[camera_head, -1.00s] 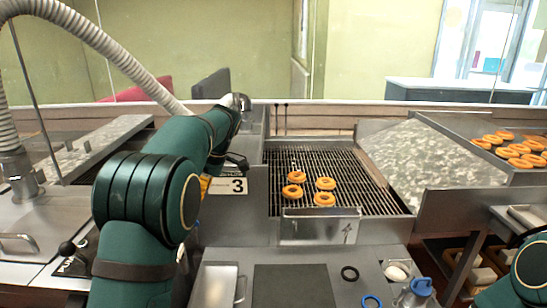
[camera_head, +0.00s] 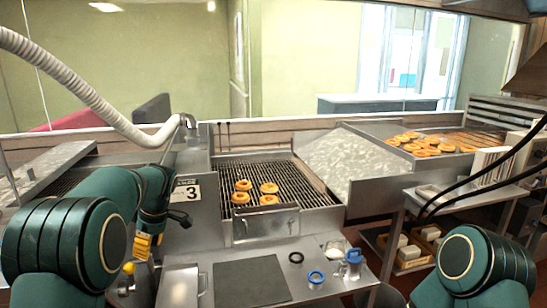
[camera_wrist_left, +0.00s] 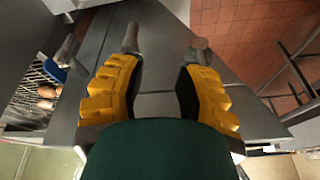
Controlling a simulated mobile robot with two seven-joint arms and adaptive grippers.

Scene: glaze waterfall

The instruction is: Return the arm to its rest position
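My left arm, dark green, comes in from the left in the head view, its forearm bent down in front of the machine's number 3 plate (camera_head: 186,190). My left gripper (camera_head: 139,250), with yellow fingers, hangs low beside the left edge of the steel work surface. In the left wrist view the gripper (camera_wrist_left: 165,42) has its two fingers well apart, with nothing between them. My right arm shows only as dark green links at the lower right of the head view; its gripper is out of view.
Several orange rings (camera_head: 257,193) lie on the wire rack (camera_head: 290,175). More lie at the back right (camera_head: 425,146). The work surface holds a dark mat (camera_head: 250,283), a black ring (camera_head: 296,257), a blue ring (camera_head: 316,277) and a blue-topped container (camera_head: 354,262).

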